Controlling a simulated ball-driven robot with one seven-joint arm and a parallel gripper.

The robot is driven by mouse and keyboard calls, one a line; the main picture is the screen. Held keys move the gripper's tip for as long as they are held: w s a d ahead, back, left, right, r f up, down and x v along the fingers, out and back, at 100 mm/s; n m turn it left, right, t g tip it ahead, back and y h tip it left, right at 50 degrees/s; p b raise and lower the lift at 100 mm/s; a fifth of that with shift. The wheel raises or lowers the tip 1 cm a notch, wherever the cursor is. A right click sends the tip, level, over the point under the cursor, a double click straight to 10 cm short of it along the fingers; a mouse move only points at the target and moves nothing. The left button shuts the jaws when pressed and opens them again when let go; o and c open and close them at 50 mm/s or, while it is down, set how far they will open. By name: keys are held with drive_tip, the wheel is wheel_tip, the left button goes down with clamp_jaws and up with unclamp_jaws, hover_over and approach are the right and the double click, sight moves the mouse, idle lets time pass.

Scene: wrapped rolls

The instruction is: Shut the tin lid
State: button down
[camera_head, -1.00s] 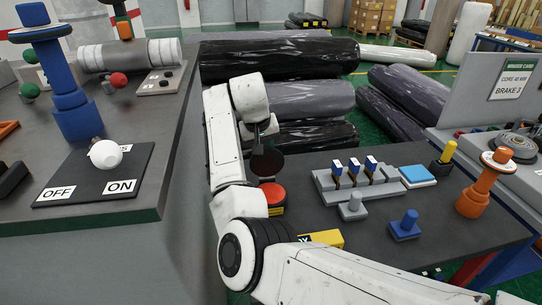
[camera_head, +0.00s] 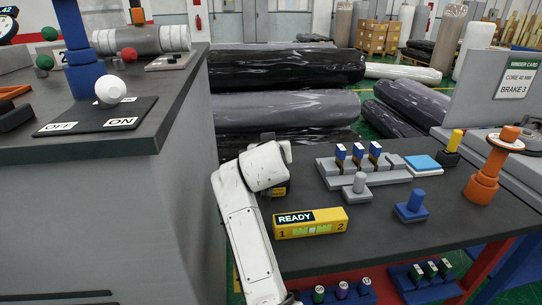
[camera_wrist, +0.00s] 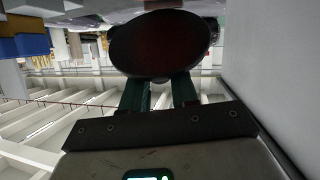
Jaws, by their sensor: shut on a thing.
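In the wrist view my gripper (camera_wrist: 160,88) is shut on a dark round disc, which looks like the tin lid (camera_wrist: 158,44). The two green fingers meet its near edge, and the disc's broad face fills the space beyond them. In the head view my white wrist and forearm hide the fingers and the lid. A small yellow and black strip of what looks like the tin (camera_head: 281,191) shows beside my wrist, on the dark table (camera_head: 390,235). The rest of the tin is hidden, so I cannot tell how the lid sits against it.
A yellow READY box (camera_head: 310,224) lies close to my wrist. A grey cabinet (camera_head: 170,195) rises on the left.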

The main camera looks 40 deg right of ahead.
drive_tip(key=shift+s+a+f+t+h+b, duration=0.4)
drive_tip(key=shift+f+t+h+b, duration=0.2)
drive_tip(key=shift+b, duration=0.95)
drive_tip(key=shift+r, duration=0.1)
drive_tip(key=c, duration=0.8)
unclamp_jaws()
drive_tip(key=shift+c, duration=0.2)
drive_tip(key=shift+s, duration=0.15)
drive_tip(key=v, duration=1)
drive_tip(key=shift+s+a, duration=0.2)
drive_tip(key=shift+a, duration=0.1)
